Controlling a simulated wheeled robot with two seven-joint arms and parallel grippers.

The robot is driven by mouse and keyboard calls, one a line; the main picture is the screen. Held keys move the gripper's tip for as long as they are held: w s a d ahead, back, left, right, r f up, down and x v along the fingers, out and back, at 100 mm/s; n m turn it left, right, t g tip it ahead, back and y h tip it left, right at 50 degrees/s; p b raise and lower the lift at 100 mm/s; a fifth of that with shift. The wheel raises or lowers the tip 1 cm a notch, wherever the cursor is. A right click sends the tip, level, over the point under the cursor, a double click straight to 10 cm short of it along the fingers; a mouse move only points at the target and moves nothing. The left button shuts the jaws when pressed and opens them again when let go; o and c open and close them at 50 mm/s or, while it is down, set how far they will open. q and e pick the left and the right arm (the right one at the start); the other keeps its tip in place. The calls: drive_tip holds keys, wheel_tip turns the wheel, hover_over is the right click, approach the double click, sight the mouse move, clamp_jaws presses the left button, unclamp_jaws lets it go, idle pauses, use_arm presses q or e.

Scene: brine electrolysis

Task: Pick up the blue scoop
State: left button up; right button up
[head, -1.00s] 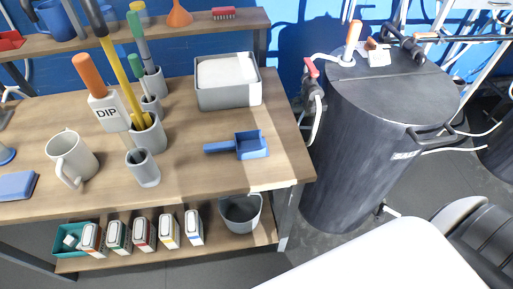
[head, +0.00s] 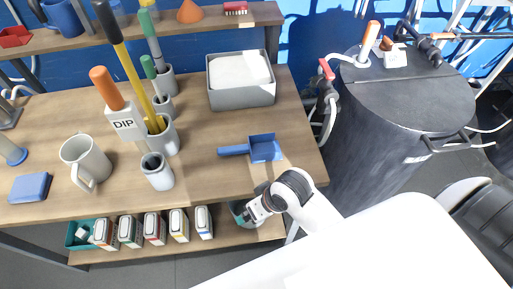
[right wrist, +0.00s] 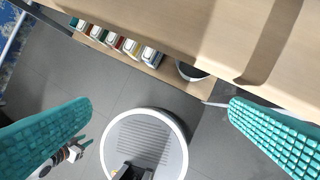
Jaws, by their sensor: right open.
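The blue scoop (head: 263,149) lies on the wooden bench top near its front right part, with its handle pointing left. It is not visible in the right wrist view. My right gripper (head: 246,212) is in front of the bench's front edge, below the scoop in the head view and apart from it. In the right wrist view its two teal fingers (right wrist: 160,128) are wide apart with nothing between them.
A grey bin with white contents (head: 241,96) stands behind the scoop. A holder marked DIP (head: 125,124), cups and a mug (head: 86,160) stand left. A dark tank (head: 405,110) is right. Boxes (head: 155,228) and a pail (right wrist: 188,72) are on the lower shelf.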

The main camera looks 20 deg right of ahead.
drive_tip(key=shift+g+y, duration=0.4)
drive_tip(key=shift+g, duration=0.4)
drive_tip(key=w+a+r, duration=0.1)
drive_tip(key=w+a, duration=0.1)
drive_tip(key=w, duration=0.1)
drive_tip(key=w+a+r, duration=0.2)
drive_tip(key=w, duration=0.1)
drive_tip(key=w+a+r, duration=0.1)
drive_tip(key=w+a, duration=0.1)
drive_tip(key=w, duration=0.1)
drive_tip(key=shift+w+r, duration=0.2)
drive_tip(key=shift+r, duration=0.15)
drive_tip(key=w+d+r+m+g+h, duration=0.1)
drive_tip(key=w+d+r+m, duration=0.15)
drive_tip(key=w, duration=0.25)
wheel_tip(320, 180, up, 5)
drive_tip(key=m+h, duration=0.2)
drive_tip(key=m, duration=0.1)
hover_over(234, 148)
drive_tip(key=shift+n+g, duration=0.25)
drive_tip(key=shift+g, duration=0.15)
drive_tip(key=f, duration=0.5)
drive_tip(key=shift+w+a+f+p, duration=0.1)
drive_tip(key=shift+w+f+p, duration=0.15)
drive_tip(key=shift+f+p, duration=0.15)
drive_tip(key=shift+s+f+p, duration=0.2)
drive_tip(key=shift+f+p, duration=0.15)
drive_tip(key=shift+f, duration=2.4)
drive_tip(key=shift+c, duration=0.2)
drive_tip(key=c, duration=0.7)
